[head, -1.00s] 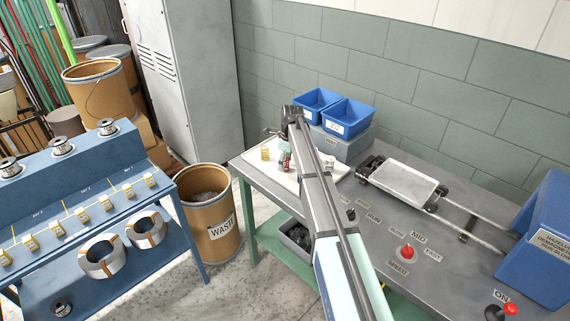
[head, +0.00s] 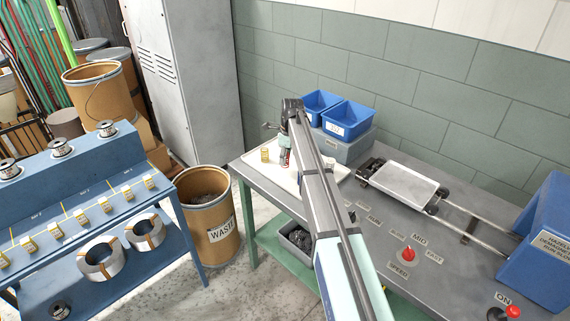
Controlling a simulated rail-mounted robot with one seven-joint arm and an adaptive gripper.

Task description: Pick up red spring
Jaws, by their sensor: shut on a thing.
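The red spring (head: 287,156) is at the left end of the grey workbench, over the white tray (head: 283,178). My gripper (head: 287,163) is around it, pointing down from the end of my arm, and is shut on it. Only a small striped red part shows between the fingers. I cannot tell whether the spring still touches the tray. A yellow spring (head: 265,154) stands on the tray to the left of my gripper. Part of the tray is hidden behind my arm.
Two blue bins (head: 346,119) sit on a grey box behind the tray. A flat metal carriage (head: 403,184) on rails and a red speed knob (head: 408,253) are to the right. A waste drum (head: 209,217) and a blue rack (head: 75,210) stand to the left.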

